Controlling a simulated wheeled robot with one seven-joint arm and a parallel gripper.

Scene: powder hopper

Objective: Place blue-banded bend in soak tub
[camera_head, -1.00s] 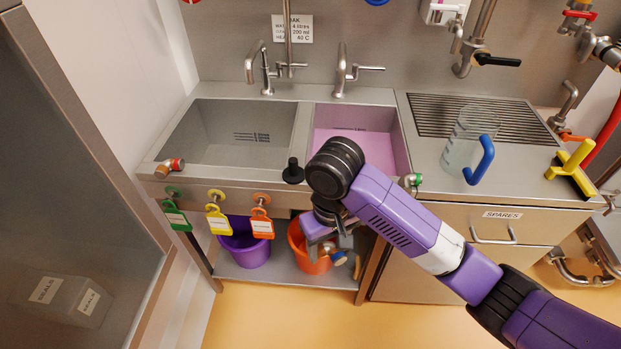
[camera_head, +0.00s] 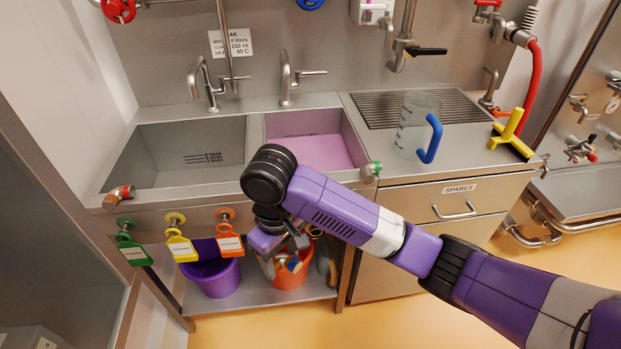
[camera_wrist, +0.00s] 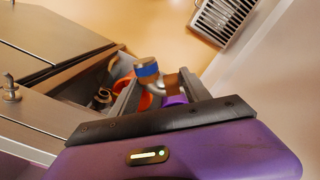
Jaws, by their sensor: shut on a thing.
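My gripper (camera_head: 281,254) is shut on the blue-banded bend (camera_head: 293,264), a small metal elbow with a blue band and a brownish end. It is held low in front of the sink unit, below the rim. In the wrist view, the bend (camera_wrist: 147,71) sits between the fingers, with its blue-banded end pointing away from the palm. A basin with pink liquid (camera_head: 312,150) is at the right of the sink unit, and a grey basin (camera_head: 180,160) is at its left. I cannot tell for sure which is the soak tub. My arm hides part of the front rim.
A red-banded bend (camera_head: 119,195) and a green-banded bend (camera_head: 371,171) rest on the front rim. Tags hang below it. A purple bucket (camera_head: 215,278) and an orange bucket (camera_head: 290,278) stand on the lower shelf. A jug (camera_head: 412,128) and a yellow tool (camera_head: 512,136) stand at right.

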